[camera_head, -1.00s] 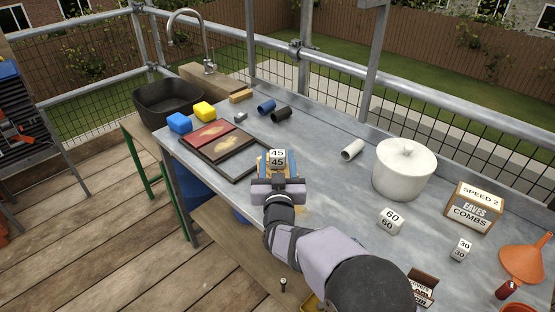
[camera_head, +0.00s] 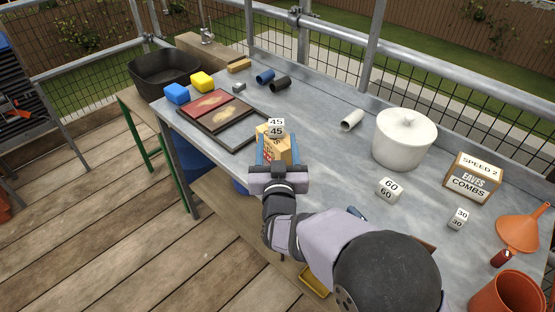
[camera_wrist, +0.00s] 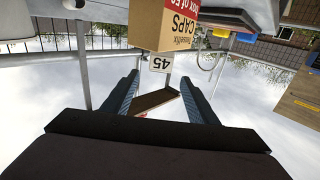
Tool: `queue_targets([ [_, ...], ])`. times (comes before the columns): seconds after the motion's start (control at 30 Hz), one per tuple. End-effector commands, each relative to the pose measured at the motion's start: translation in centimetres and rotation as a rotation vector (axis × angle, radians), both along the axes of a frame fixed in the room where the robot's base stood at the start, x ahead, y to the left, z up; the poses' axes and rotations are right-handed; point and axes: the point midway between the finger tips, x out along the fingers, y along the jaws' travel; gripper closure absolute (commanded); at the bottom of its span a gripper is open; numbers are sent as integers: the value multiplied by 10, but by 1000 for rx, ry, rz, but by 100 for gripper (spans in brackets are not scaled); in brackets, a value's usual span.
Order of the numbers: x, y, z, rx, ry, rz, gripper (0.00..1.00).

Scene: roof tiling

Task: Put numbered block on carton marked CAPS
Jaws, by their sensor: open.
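The carton marked CAPS (camera_head: 278,149) stands on the grey metal table; in the wrist view the carton (camera_wrist: 165,25) appears upside down at the top. A white block numbered 45 (camera_head: 276,127) rests on top of the carton. It also shows in the wrist view (camera_wrist: 160,62), touching the carton's top face. My gripper (camera_head: 278,158) is on the near side of the carton, its blue fingers spread. In the wrist view, my gripper's fingertips (camera_wrist: 160,80) are apart, with the block beyond them and nothing held.
White blocks numbered 60 (camera_head: 388,189) and 30 (camera_head: 458,218) stand to the right. A framed board (camera_head: 222,118) lies left of the carton. The table between carton and pot is mostly clear.

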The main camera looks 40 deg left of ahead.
Motion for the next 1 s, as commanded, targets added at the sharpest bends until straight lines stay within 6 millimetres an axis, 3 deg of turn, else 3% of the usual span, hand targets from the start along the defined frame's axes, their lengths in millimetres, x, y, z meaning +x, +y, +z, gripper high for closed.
queue_targets([
  [0.1, -15, -13, 0, 0, 0, 3, 47],
  [0.4, -36, -35, 0, 1, 1, 2, 47],
  [1.0, -39, -39, 0, 0, 0, 1, 47],
])
